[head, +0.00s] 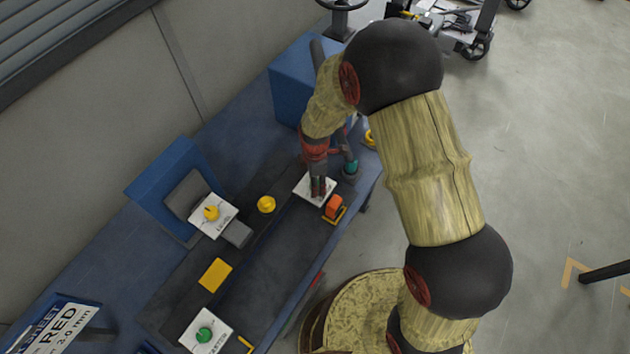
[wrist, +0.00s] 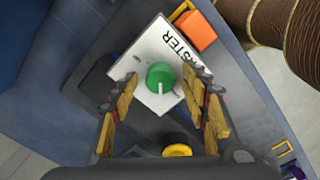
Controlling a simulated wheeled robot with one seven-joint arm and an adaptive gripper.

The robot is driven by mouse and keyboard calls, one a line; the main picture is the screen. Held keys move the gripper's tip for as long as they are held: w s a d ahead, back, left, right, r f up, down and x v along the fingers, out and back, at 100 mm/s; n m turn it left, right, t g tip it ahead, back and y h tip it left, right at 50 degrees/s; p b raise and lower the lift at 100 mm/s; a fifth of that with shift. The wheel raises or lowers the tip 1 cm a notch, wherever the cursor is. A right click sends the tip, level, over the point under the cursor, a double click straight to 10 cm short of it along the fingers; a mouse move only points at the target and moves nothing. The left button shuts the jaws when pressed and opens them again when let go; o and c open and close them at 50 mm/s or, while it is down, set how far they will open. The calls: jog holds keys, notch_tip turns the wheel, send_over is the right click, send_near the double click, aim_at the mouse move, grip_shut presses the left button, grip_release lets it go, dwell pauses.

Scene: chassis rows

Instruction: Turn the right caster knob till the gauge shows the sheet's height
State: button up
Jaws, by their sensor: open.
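A green caster knob (wrist: 160,77) with a white pointer line sits on a white plate (wrist: 146,47). The plate's lettering, partly hidden, ends in "STER". My gripper (wrist: 162,92) is open, with its fingers on either side of this knob; I cannot tell whether they touch it. In the head view my gripper (head: 318,187) is over the far white plate (head: 304,182) and hides its knob. Another green knob (head: 204,335) sits on a plate (head: 214,320) at the near end. A sheet (head: 62,325) at lower left reads "RED" and "3.0 mm". I cannot make out a gauge reading.
An orange block (head: 333,206) stands right beside the far plate; it also shows in the wrist view (wrist: 196,31). A yellow knob (head: 211,213) on a white plate, a yellow round part (head: 266,204) and a yellow block (head: 215,275) are on the blue bench (head: 85,265).

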jog(key=c, duration=0.3)
jog(key=c, duration=0.8)
jog(key=shift+c, duration=0.3)
jog(key=shift+m, duration=0.3)
jog(key=m+b, duration=0.1)
jog(key=m, duration=0.3)
jog(key=shift+m, duration=2.1)
jog(key=o, duration=1)
